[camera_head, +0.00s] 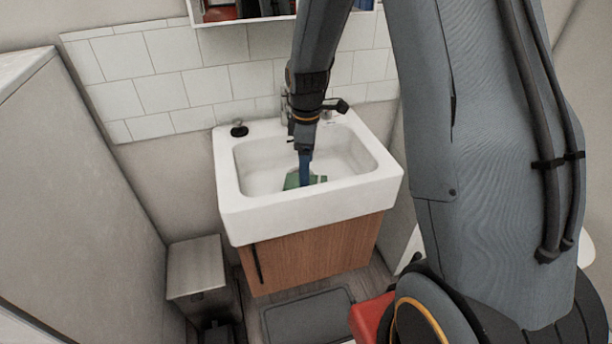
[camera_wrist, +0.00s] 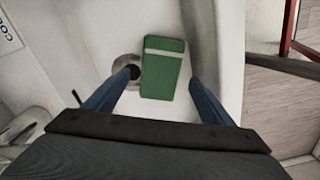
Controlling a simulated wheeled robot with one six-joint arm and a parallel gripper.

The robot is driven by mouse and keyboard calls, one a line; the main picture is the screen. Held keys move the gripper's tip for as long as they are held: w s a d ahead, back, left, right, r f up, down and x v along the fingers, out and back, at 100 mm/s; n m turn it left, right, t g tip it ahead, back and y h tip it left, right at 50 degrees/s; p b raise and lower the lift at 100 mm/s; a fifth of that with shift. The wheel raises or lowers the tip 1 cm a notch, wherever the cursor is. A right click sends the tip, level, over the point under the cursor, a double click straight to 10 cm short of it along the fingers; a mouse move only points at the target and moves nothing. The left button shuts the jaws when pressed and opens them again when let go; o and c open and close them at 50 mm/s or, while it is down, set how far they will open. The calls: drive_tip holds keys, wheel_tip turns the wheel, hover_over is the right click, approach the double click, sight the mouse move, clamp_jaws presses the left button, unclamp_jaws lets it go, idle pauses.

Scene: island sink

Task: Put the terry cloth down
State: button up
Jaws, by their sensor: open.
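The terry cloth is a green folded rectangle with a pale stripe near one end, seen in the wrist view (camera_wrist: 163,75). It lies in the white sink basin (camera_head: 255,183), beside the dark drain hole. It also shows in the head view (camera_head: 291,181), partly hidden by my gripper. My gripper (camera_wrist: 160,79) is open, with its two blue fingers on either side of the cloth and visible gaps to it. In the head view my gripper (camera_head: 305,178) reaches down into the basin. I cannot tell how high the fingertips are above the basin floor.
The basin walls and rim surround my gripper closely. A faucet (camera_head: 284,108) stands at the back, with a small black item (camera_head: 239,128) on the rim's left. A wooden cabinet (camera_head: 315,255) is below. A metal bin (camera_head: 197,267) stands on the floor at left.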

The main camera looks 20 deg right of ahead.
wheel_tip(320, 180, up, 7)
drive_tip(key=s+m+b, duration=0.1)
drive_tip(key=s+m, duration=1.2)
drive_tip(key=s, duration=0.7)
drive_tip(key=shift+r+m, duration=0.3)
drive_tip(key=shift+r, duration=0.1)
drive_tip(key=shift+a, duration=0.1)
